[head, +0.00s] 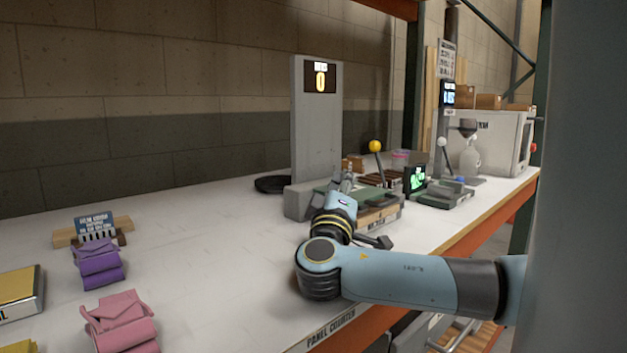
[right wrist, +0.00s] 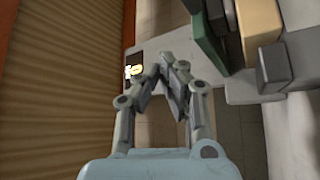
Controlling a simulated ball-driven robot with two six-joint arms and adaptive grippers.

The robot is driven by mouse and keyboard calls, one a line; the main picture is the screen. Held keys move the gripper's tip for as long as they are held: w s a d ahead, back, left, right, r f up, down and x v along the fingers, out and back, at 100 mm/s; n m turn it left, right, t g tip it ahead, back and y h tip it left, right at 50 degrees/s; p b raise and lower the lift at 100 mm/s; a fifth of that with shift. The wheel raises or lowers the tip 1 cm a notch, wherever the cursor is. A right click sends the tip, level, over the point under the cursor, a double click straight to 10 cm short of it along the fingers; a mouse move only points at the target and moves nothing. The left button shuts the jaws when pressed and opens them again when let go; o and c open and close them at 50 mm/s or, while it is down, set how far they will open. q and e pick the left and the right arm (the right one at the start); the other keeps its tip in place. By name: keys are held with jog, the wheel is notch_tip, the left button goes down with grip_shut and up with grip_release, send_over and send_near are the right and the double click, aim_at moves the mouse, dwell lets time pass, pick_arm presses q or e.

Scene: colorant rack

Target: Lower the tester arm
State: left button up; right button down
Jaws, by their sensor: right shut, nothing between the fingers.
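A tester with a tall grey column (head: 310,135) and a lit display reading 0 stands at the back of the white counter. A lever with a yellow ball knob (head: 375,146) stands upright just right of it; I cannot tell for certain whether this is the tester arm. My right gripper (head: 347,180) is in front of the column, left of and below the yellow knob, and my wrist hides part of the tester's base. In the right wrist view my right gripper (right wrist: 168,70) has its fingertips together and empty, with the lit display (right wrist: 133,71) behind them. My left gripper is out of view.
Purple (head: 97,263) and pink (head: 122,322) bundles lie at the left. A small device with a green screen (head: 415,179) and a white-knobbed lever (head: 441,142) stand right of the tester. The counter's left middle is clear. An orange front edge (head: 480,232) borders the counter.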

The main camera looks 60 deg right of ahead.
jog(key=shift+a+f, duration=0.1)
jog(key=shift+a, duration=0.15)
jog(key=s+a, duration=0.3)
jog(key=a, duration=0.9)
jog(key=shift+s, duration=0.35)
jog(key=shift+f, duration=0.15)
